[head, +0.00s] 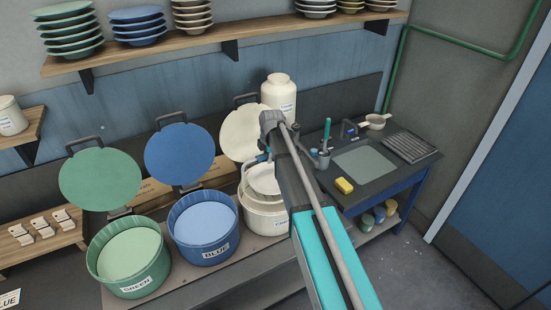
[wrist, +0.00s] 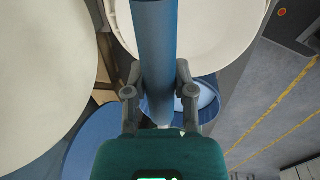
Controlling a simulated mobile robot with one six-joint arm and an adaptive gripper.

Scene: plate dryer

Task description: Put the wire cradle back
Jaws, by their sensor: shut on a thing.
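My gripper (wrist: 158,78) is shut on a thick blue handle (wrist: 155,40), with one finger on each side of it. I take this handle to be the wire cradle's; in the head view a small blue part of it (head: 263,157) shows beside my arm. The handle stands over the cream bucket (head: 265,222), which has a pale round shape at its top. The wires themselves are hard to make out. My arm hides much of the gripper and part of the bucket in the head view.
The green bucket (head: 126,279) and blue bucket (head: 206,251) stand open to the left, their round lids raised behind. A tall cream jar (head: 279,92) stands behind. The dark sink bench (head: 400,172) with a yellow sponge (head: 344,185) is right. Plates fill the shelf (head: 200,38) above.

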